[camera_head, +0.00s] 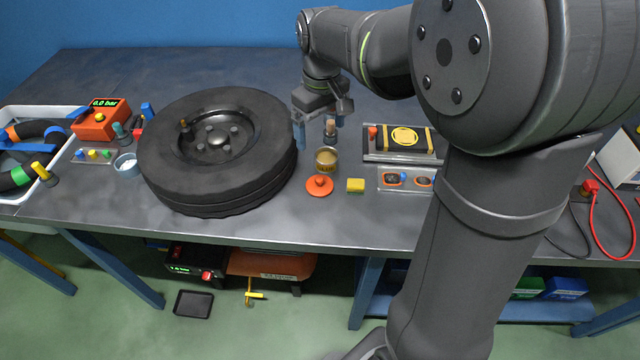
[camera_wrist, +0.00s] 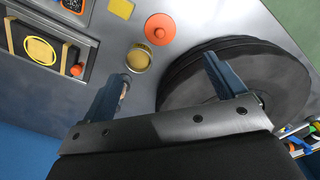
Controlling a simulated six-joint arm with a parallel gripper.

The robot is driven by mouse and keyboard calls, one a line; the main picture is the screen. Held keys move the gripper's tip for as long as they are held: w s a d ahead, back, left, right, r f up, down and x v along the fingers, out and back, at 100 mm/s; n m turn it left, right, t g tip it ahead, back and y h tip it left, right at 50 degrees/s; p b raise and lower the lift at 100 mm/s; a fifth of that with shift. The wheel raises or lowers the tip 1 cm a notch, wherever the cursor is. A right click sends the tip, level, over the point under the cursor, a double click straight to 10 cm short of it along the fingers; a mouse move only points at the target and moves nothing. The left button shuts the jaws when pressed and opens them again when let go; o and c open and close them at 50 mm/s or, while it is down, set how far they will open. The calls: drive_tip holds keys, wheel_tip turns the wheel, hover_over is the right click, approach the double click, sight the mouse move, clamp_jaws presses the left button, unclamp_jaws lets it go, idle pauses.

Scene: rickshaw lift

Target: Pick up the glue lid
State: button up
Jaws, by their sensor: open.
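The glue lid (camera_head: 319,186) looks like an orange-red disc with a small knob, lying flat on the grey bench just in front of the open glue pot (camera_head: 326,155). In the wrist view the lid (camera_wrist: 160,28) lies beyond the fingertips, with the yellowish pot (camera_wrist: 138,59) between it and the left finger. My gripper (camera_head: 320,133) is open and empty, behind the pot and apart from the lid. Its two fingers (camera_wrist: 163,68) show spread in the wrist view.
A large black tyre (camera_head: 175,180) stands left of the lid, close to my gripper. A yellow block (camera_head: 355,185) lies right of the lid. A tray with a yellow-and-black box (camera_head: 404,138) is further right. Bare bench lies in front of the lid.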

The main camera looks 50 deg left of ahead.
hover_over(319, 179)
drive_tip(key=f, duration=1.2)
drive_tip(key=shift+d, duration=0.35)
drive_tip(key=shift+a+f, duration=0.15)
drive_tip(key=shift+f, duration=1.25)
drive_tip(key=shift+a+f, duration=0.15)
drive_tip(key=shift+f, duration=1.2)
drive_tip(key=c, duration=1.1)
